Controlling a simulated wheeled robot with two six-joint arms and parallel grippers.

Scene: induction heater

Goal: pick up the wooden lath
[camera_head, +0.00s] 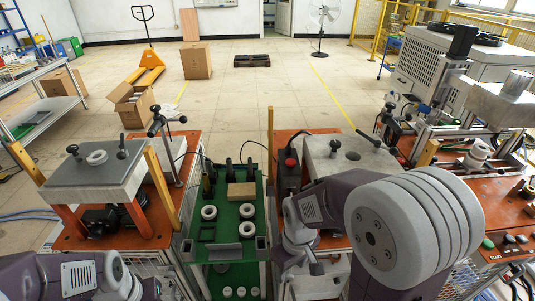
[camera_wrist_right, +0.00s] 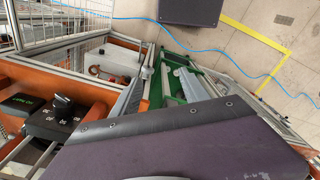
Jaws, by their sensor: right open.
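Several tan, wood-coloured pieces show in the head view. A short tan block (camera_head: 241,192) lies on the green table (camera_head: 222,240). A slim upright tan strip (camera_head: 270,138) stands at that table's far right corner, and another tan strip (camera_head: 158,182) stands by the left bench. I cannot tell which of these is the wooden lath. The right wrist view shows no tan piece clearly.
White rings (camera_head: 209,212) and dark upright parts share the green table. A grey-topped press (camera_head: 95,168) stands on the left bench. The right bench carries a grey plate (camera_head: 350,155) and machines. A blue hose (camera_wrist_right: 205,24) lies on the floor.

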